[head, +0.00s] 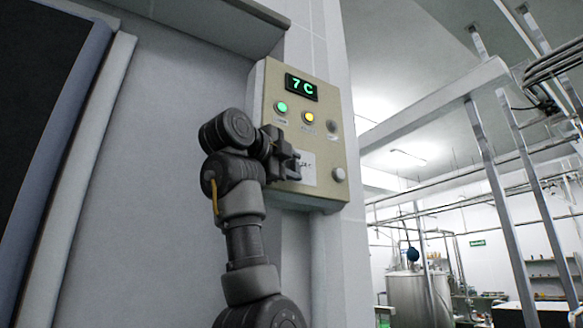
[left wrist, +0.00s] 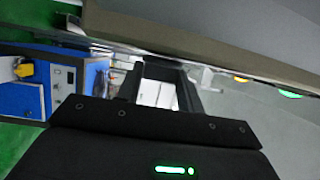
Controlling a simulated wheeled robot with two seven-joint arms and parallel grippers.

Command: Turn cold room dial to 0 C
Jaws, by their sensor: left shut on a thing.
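The cold room control box (head: 270,100) is a beige panel on the wall in the head view. Its display (head: 301,87) reads 7 C in green. My left gripper (head: 294,166) is at the lower middle of the panel face, shut on the dial, which its fingers hide. In the left wrist view the gripper fingers (left wrist: 157,88) are against the panel (left wrist: 200,40), seen edge-on along the top. The dial itself cannot be made out there. My right gripper is in neither view.
A green light (head: 281,107), a yellow light (head: 308,117) and a dark button (head: 332,126) sit above the gripper. A pale round knob (head: 339,174) is at the panel's lower right. A dark doorway (head: 40,110) is at left; steel posts and a tank (head: 415,295) are at right.

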